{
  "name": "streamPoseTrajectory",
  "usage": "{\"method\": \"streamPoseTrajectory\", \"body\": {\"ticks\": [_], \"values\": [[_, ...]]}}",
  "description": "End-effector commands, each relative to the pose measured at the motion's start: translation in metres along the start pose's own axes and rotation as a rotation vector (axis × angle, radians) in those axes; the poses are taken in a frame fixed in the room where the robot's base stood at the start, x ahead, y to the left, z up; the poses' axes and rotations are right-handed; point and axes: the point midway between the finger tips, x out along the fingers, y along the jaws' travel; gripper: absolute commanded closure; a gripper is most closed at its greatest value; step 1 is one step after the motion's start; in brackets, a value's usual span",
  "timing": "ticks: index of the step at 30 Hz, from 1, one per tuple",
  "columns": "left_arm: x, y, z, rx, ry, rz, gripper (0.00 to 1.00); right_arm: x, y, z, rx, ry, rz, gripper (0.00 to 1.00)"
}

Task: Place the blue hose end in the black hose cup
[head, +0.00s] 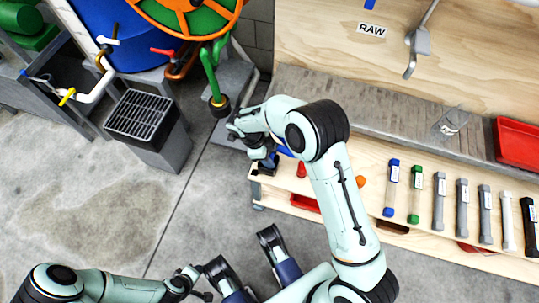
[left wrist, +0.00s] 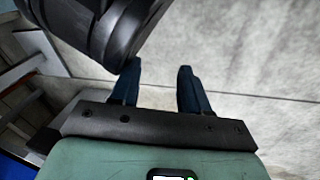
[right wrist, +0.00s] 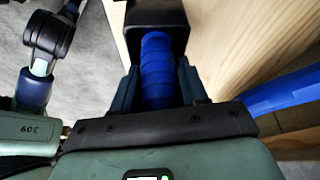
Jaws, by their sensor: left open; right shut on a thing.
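The blue hose end (right wrist: 158,70) is upright in the right wrist view between the fingers of my right gripper (right wrist: 158,88), which is shut on it. Its far tip meets the black hose cup (right wrist: 157,14) and appears to be at or inside the cup's mouth; how deep I cannot tell. In the head view my right gripper (head: 266,158) is at the left end of the wooden bench, and the arm hides most of the hose end and cup. My left gripper (left wrist: 158,82) is open and empty in the left wrist view, over the concrete floor.
The blue hose (right wrist: 285,93) runs off to the right of the right wrist view. On the wooden bench (head: 460,255) stands a row of filter tubes, including a blue one (head: 391,187) and a green one (head: 415,193). A grated grey bin (head: 150,125) stands left. Floor at left is clear.

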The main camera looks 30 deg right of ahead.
Motion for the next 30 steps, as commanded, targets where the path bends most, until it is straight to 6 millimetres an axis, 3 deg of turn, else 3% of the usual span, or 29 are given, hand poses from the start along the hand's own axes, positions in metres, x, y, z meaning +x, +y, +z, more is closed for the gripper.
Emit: {"method": "streamPoseTrajectory", "body": {"ticks": [5,6,8,9,20,30], "values": [[0.002,-0.002,0.002,-0.002,-0.007,-0.003,0.54,0.003,0.0,0.001,0.0,0.0,0.0,0.92],[0.003,-0.003,0.003,-0.003,-0.01,-0.004,0.54,0.003,0.0,0.001,0.0,0.0,0.0,0.54],[0.002,-0.002,0.003,-0.002,-0.01,-0.004,0.54,0.003,0.0,0.001,0.0,0.0,0.0,0.34],[0.002,-0.002,0.003,-0.002,-0.009,-0.004,0.54,0.003,0.0,0.001,0.0,0.0,0.0,0.31],[-0.002,0.001,-0.001,0.0,0.004,0.001,0.54,-0.003,0.0,-0.001,0.0,-0.001,-0.001,0.31],[-0.023,0.023,-0.027,0.021,0.088,0.04,0.54,-0.071,0.0,0.0,-0.001,-0.004,-0.004,0.31]]}}
